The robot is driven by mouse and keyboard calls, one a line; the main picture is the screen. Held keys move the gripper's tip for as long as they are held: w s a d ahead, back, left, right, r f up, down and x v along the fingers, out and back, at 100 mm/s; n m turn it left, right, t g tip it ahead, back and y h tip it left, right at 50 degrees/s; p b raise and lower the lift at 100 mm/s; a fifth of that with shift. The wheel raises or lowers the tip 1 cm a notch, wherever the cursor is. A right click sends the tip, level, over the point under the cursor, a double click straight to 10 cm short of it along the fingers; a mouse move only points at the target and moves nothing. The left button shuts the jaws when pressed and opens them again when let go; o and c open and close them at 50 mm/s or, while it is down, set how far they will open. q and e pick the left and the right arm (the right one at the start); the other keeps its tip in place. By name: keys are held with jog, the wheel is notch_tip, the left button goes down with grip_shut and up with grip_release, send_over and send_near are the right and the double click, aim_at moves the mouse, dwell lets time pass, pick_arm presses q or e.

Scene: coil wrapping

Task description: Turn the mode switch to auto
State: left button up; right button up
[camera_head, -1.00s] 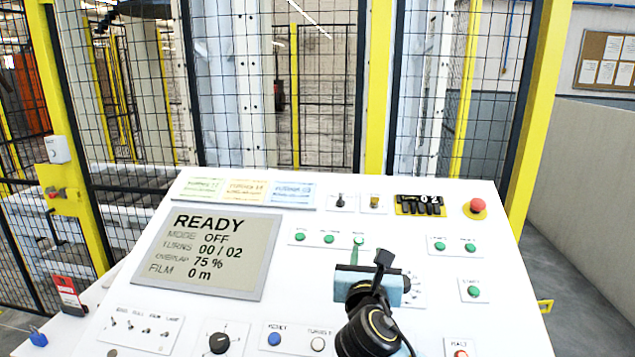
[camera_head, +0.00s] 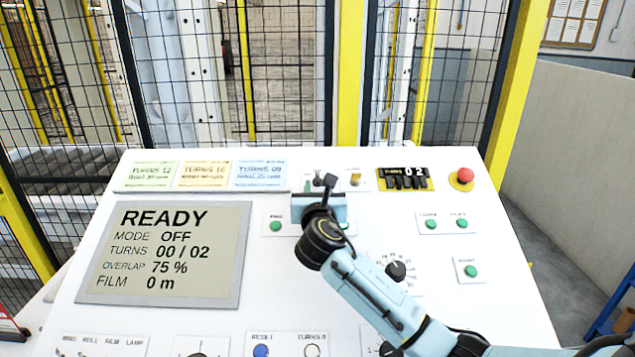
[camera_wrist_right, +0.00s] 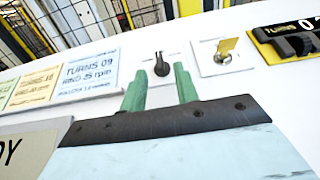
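The mode switch (camera_wrist_right: 162,65) is a small black selector knob on a white plate near the top of the panel. In the right wrist view its handle stands about upright, just beyond the fingertips. My right gripper (camera_wrist_right: 160,84) has two green fingers spread apart with nothing between them; the switch shows in the gap. In the head view the right gripper (camera_head: 317,187) is over the upper panel and largely covers the switch. The display (camera_head: 167,252) reads READY, MODE OFF, TURNS 00 / 02. My left gripper is not in view.
A key switch with a yellow tag (camera_wrist_right: 227,50) sits just right of the mode switch. A turns counter (camera_head: 404,179) and red emergency button (camera_head: 465,175) are farther right. Coloured cards (camera_head: 205,175) lie to the left. A mesh fence stands behind the panel.

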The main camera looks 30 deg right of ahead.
aim_at(318, 181)
jog(key=shift+x, duration=1.6)
grip_shut()
